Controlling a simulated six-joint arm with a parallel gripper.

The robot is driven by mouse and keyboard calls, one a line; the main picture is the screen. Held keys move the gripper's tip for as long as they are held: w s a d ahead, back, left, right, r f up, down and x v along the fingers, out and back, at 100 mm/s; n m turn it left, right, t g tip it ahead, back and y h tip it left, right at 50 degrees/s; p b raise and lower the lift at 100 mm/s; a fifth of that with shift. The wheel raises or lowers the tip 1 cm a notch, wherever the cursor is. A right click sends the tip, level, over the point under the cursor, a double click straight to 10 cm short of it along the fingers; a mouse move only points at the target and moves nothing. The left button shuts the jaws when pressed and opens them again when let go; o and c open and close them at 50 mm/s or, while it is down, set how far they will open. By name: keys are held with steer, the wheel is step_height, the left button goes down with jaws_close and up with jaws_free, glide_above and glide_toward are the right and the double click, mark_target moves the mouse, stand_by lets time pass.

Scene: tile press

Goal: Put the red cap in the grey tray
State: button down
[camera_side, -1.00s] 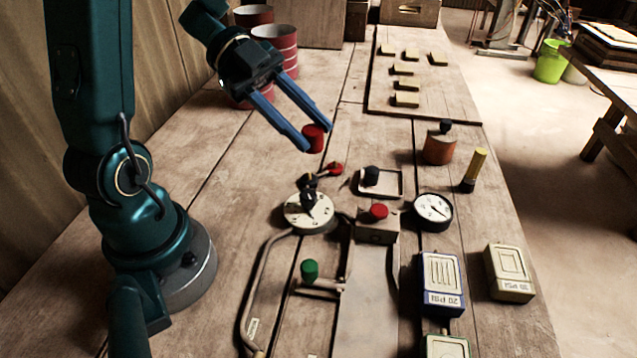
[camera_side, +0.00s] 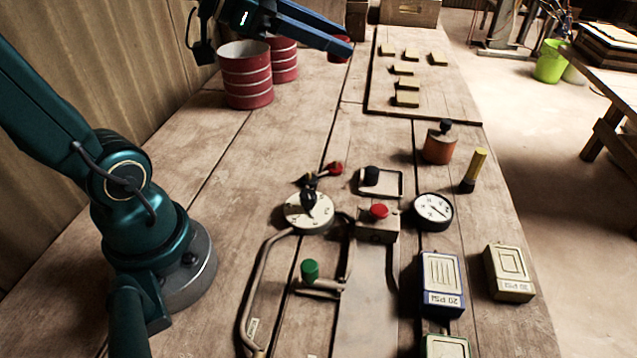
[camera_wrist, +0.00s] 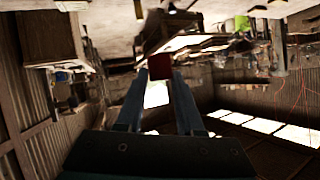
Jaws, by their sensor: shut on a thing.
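The red cap (camera_side: 336,58) is held between the blue fingertips of my gripper (camera_side: 342,47), high over the far part of the bench. In the wrist view the cap (camera_wrist: 160,66) sits between the two finger ends (camera_wrist: 159,76). In the side view the fingers partly cover it.
A dial plate with a black knob (camera_side: 309,205), a red-button box (camera_side: 378,225) and a gauge (camera_side: 433,210) surround the tray. An orange pot (camera_side: 439,146) and yellow marker (camera_side: 474,170) stand to its right. Red striped cans (camera_side: 246,78) stand at the back left.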

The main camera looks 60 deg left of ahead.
steer(key=w+a+f+m+g+h, duration=0.2)
steer(key=w+a+f+m+h, duration=0.1)
steer(key=f, duration=0.4)
steer(key=w+a+f+m+g+h, duration=0.2)
steer(key=w+a+f+m+h, duration=0.1)
steer(key=f, duration=0.4)
glide_above(384, 183)
step_height(384, 183, down, 7)
steer(key=shift+r, duration=0.1)
steer(key=shift+f, duration=1.9)
steer(key=shift+f, duration=0.15)
steer(key=c, duration=0.5)
jaws_free()
steer(key=shift+f, duration=0.1)
steer(key=shift+c, duration=0.2)
